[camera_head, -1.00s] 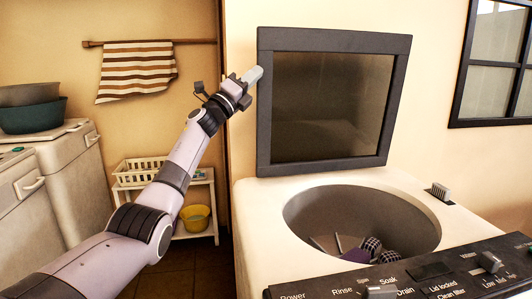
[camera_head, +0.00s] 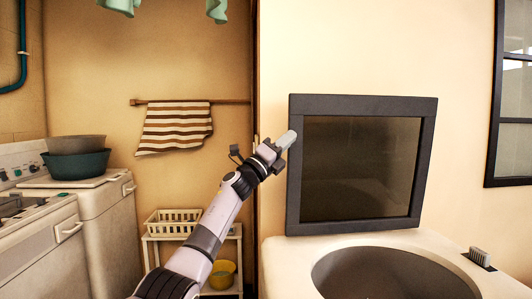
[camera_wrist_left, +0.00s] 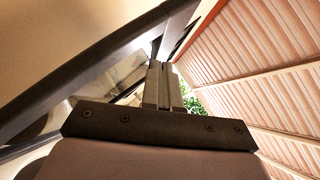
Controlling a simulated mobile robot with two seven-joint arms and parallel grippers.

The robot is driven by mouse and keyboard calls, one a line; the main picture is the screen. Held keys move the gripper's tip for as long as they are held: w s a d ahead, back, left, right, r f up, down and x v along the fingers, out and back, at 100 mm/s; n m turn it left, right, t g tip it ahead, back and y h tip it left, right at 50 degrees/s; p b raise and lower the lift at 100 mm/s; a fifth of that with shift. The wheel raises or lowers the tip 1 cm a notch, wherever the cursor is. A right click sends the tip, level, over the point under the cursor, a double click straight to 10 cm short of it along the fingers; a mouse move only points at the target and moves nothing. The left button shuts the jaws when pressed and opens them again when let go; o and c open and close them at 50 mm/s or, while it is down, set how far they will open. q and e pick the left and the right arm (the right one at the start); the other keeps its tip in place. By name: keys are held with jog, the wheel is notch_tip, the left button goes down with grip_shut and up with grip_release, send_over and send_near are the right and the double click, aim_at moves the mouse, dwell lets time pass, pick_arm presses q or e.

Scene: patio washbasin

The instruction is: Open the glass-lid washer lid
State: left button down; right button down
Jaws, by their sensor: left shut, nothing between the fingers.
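The washer's glass lid (camera_head: 360,168) has a dark frame and stands upright, open, behind the round tub opening. The washer (camera_head: 300,252) is white and its tub (camera_head: 395,275) is partly cut off by the bottom edge. My left gripper (camera_head: 290,138) is shut and empty. Its fingertips are at the left edge of the lid's frame; whether they touch it I cannot tell. In the left wrist view, the shut fingers (camera_wrist_left: 160,85) point up beside the lid's dark frame (camera_wrist_left: 90,70). My right gripper is not in view.
A white shelf with a basket (camera_head: 172,223) and a yellow bowl (camera_head: 222,274) stands at the left. Further left are white machines with basins (camera_head: 76,164) on top. A striped towel (camera_head: 175,127) hangs behind.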

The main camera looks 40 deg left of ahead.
pick_arm(q)
jog(key=s+b, duration=0.1)
jog(key=s, duration=0.9)
jog(key=shift+s+d+f, duration=0.35)
jog(key=shift+f, duration=0.05)
